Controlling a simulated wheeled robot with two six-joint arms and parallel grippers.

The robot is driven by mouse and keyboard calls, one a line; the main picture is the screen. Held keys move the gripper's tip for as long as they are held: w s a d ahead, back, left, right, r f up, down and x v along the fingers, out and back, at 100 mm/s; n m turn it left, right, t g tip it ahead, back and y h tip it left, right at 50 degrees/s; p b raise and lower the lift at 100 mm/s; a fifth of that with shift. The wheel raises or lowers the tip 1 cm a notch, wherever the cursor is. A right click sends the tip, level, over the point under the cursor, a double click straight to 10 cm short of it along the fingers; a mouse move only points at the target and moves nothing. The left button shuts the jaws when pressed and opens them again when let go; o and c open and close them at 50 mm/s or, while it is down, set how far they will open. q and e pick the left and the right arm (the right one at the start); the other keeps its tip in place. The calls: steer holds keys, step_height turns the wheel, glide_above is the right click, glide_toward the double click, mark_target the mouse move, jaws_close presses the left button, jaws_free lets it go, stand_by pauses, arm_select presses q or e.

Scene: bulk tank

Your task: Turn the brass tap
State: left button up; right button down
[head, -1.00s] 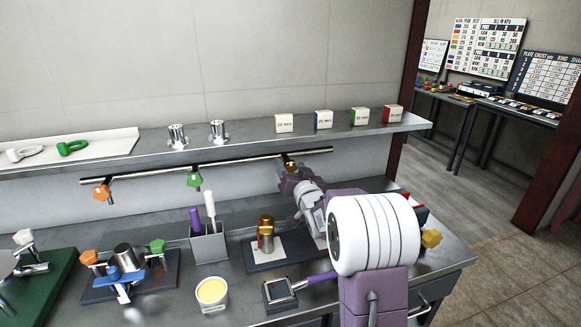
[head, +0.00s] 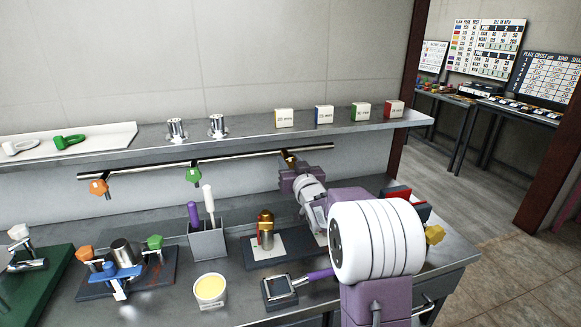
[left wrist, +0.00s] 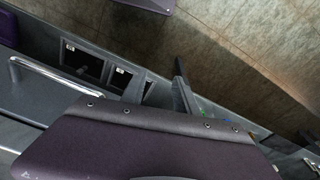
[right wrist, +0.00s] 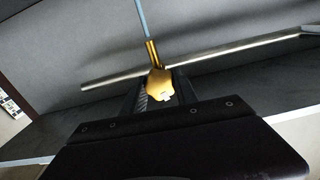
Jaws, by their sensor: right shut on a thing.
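The brass tap (head: 289,157) hangs at the right part of the steel pipe under the shelf. In the right wrist view its gold handle (right wrist: 159,86) sits between the two dark fingers of my right gripper (right wrist: 163,90). My right gripper also shows in the head view (head: 293,168), shut on the tap handle and hiding much of it.
An orange tap (head: 99,187) and a green tap (head: 193,174) hang further left on the pipe (head: 235,161). Below stand a grey holder (head: 207,242), a yellow-filled cup (head: 210,290) and a brass fitting (head: 265,228) on a dark plate. Small boxes line the shelf (head: 250,138) above.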

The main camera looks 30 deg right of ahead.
steer(key=c, duration=0.9)
jaws_free()
steer(key=shift+c, duration=0.2)
steer(key=v, duration=0.9)
steer(key=shift+s, duration=0.1)
